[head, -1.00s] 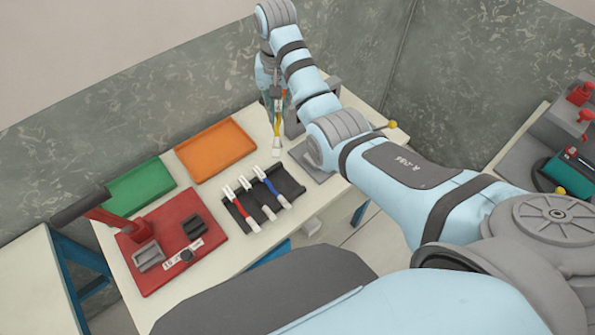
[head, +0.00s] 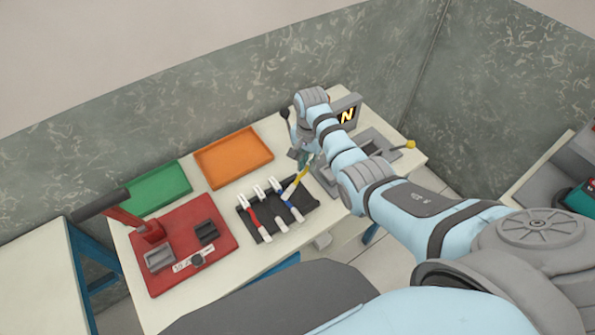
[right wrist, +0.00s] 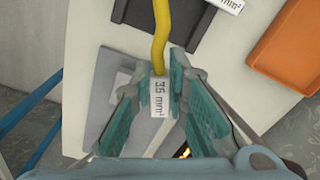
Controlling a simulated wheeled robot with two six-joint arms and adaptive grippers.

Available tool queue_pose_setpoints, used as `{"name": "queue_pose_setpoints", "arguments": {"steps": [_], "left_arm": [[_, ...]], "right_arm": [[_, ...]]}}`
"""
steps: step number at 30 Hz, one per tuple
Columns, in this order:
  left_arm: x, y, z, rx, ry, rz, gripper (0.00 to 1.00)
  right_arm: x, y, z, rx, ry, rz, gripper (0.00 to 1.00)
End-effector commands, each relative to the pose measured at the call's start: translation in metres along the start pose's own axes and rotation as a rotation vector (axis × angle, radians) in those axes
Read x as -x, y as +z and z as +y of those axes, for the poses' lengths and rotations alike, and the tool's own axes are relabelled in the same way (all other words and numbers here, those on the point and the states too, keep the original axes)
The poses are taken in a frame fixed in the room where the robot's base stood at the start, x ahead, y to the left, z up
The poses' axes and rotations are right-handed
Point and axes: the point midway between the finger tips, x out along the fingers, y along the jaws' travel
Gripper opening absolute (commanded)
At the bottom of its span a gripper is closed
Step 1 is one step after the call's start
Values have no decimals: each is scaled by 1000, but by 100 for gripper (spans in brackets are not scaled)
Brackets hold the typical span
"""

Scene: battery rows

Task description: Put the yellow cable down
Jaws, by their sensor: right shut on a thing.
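The yellow cable (head: 299,182) is held by my right gripper (head: 304,161) in the head view and slants down to the left over the right part of the black rack (head: 308,203). In the right wrist view, the fingers (right wrist: 165,95) are shut on the white label end marked 35 mm², and the yellow cable (right wrist: 162,35) runs up out of the frame over the rack (right wrist: 190,30). The cable's far end is close to the blue cable (head: 286,208); I cannot tell whether it touches the rack. My left gripper is not in view.
A red cable (head: 252,217) and a white-ended cable (head: 277,222) lie in the rack. An orange tray (head: 233,157), a green tray (head: 158,188) and a red press (head: 180,245) stand to the left.

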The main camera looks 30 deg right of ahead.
Motion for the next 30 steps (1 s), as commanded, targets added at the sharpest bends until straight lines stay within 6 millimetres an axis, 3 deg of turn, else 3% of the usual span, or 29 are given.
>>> {"name": "queue_pose_setpoints", "arguments": {"steps": [3,5,13,27,28,30], "left_arm": [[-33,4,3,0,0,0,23],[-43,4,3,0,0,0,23],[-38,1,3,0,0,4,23],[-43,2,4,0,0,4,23],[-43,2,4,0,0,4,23],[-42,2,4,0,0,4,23]], "right_arm": [[-38,-3,4,-8,0,1,0],[-46,-3,5,-9,1,0,0],[-41,-2,4,-7,1,0,0],[-52,-2,3,-6,1,0,0],[-52,-2,3,-6,1,0,16],[-52,-2,3,-6,1,0,27]]}}
